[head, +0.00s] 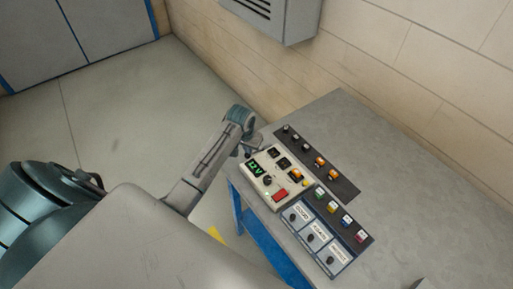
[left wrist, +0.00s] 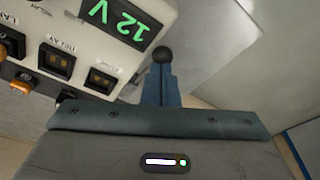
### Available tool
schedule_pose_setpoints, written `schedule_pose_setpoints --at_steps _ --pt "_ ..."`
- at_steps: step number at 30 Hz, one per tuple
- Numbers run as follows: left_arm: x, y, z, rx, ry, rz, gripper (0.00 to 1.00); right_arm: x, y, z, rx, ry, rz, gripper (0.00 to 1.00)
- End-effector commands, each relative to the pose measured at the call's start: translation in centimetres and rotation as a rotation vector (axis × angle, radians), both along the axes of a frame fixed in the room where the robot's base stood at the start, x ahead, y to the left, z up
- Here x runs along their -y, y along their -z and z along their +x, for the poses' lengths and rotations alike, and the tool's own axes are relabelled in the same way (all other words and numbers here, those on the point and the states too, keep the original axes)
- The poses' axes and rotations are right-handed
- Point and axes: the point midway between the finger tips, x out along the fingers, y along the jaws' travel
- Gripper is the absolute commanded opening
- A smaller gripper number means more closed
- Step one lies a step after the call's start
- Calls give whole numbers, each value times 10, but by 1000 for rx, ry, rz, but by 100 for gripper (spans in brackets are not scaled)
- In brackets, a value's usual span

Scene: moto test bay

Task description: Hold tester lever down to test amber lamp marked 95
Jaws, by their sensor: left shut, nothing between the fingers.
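The cream tester box (head: 265,190) sits near the table's left corner, its green display (head: 256,168) reading 12 V in the left wrist view (left wrist: 120,22). An amber lamp (head: 296,174) sits at the tester's lamp socket; its number is not readable. Two more amber lamps (head: 319,160) stand in the dark strip behind. A black ball knob (left wrist: 162,54), apparently the lever's, shows beside the tester. My left gripper (left wrist: 161,84) is shut and empty, its fingertips right at the knob; I cannot tell whether they touch. In the head view my left gripper (head: 247,150) is at the tester's left side.
A second dark strip (head: 345,218) holds green, amber, blue and red-topped parts. A grey wall box (head: 275,20) hangs behind.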

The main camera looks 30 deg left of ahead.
Motion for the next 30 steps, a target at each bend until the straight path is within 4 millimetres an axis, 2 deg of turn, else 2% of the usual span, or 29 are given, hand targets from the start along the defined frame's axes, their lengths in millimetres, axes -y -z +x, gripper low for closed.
schedule_pose_setpoints --at_steps 30 --pt "-1 15 -3 -1 0 0 0 0 0 0 0 0 0 36"
